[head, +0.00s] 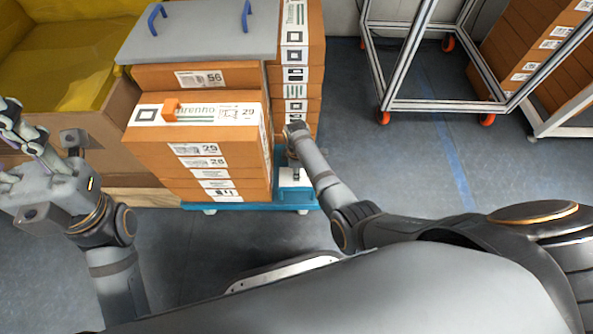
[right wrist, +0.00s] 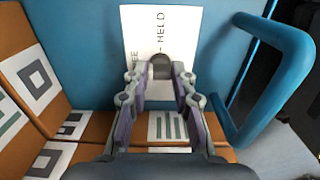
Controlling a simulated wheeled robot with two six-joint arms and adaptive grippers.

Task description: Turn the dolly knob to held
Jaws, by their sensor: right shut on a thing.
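In the right wrist view a dark, rounded knob (right wrist: 160,62) sits on a white card (right wrist: 142,25) on a blue panel. Rotated lettering on the card reads "HELD" on its right part and ends in "EE" on its left part. My right gripper (right wrist: 160,76) is shut on the knob, one finger on each side. Its fingers cover part of the card and the knob's pointing direction is unclear. In the head view the blue dolly (head: 235,206) stands under stacked boxes; the knob is hidden there. My left gripper (head: 42,140) is raised at the left, open and empty.
Orange-brown boxes (head: 225,182) are stacked on the dolly, with a grey lid with blue handles (head: 205,35) behind. A blue handle (right wrist: 290,55) stands close right of my right gripper. A wheeled metal frame (head: 440,103) is at the upper right. The floor (head: 400,160) between is clear.

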